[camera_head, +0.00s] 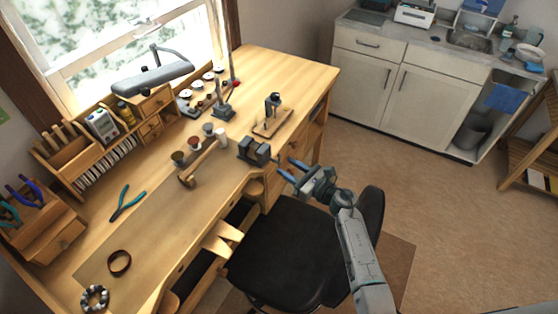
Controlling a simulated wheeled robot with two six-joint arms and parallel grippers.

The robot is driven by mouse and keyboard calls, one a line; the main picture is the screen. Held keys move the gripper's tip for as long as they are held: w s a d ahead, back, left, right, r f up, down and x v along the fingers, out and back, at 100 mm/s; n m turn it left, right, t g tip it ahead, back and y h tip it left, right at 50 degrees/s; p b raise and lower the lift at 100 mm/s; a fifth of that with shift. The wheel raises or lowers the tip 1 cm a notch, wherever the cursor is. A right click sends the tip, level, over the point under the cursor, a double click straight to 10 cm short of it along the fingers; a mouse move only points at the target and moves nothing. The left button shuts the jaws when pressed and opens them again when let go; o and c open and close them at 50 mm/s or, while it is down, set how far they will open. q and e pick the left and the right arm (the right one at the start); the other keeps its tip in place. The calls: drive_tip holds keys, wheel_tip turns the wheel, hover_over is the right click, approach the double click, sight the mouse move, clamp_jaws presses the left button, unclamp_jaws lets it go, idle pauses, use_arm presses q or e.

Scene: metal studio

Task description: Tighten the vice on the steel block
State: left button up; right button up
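A small dark grey vice (254,151) is fixed at the front edge of the wooden workbench, right of the middle. Its jaws look like dark blocks side by side; I cannot make out the steel block apart from them. My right gripper (282,171) comes in from the lower right, its blue fingertips close to the vice's front side. The fingers look spread; I cannot tell whether they touch the vice or its handle. My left gripper is not in view.
A hammer (197,165) and small pots (179,158) lie left of the vice. A small stand (272,117) is behind it. Pliers (126,203) lie farther left on the workbench (285,68). A black chair (285,245) stands below my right arm.

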sight(279, 162)
drive_tip(key=x, duration=0.5)
drive_tip(key=shift+c, duration=0.2)
clamp_jaws()
